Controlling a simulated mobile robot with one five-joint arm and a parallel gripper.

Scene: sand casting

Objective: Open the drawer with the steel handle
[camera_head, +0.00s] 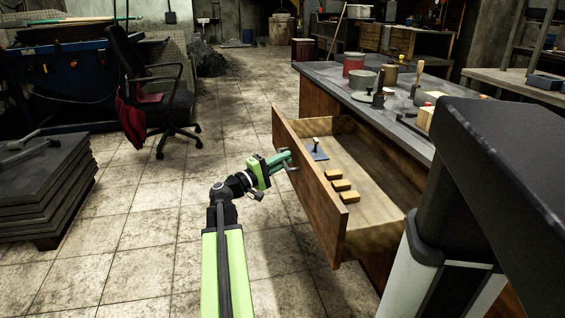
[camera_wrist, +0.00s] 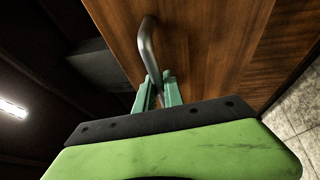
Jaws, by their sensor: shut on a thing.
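The wooden drawer (camera_head: 312,187) stands pulled out from the workbench in the head view, with its inside showing. Its steel handle (camera_wrist: 147,50) is a curved bar on the brown wooden front in the wrist view. My gripper (camera_head: 285,160) is at the drawer's front in the head view. In the wrist view its green fingers (camera_wrist: 158,90) are closed around the lower end of the handle. The drawer holds several small yellowish blocks (camera_head: 341,185) and a blue-grey plate (camera_head: 317,154) with a small upright knob.
The workbench top (camera_head: 330,79) carries pots, tins and tools. An office chair (camera_head: 158,95) with a red cloth stands at the left back. Stacked dark slabs (camera_head: 45,190) lie at the left. The tiled floor (camera_head: 130,220) left of my arm is clear.

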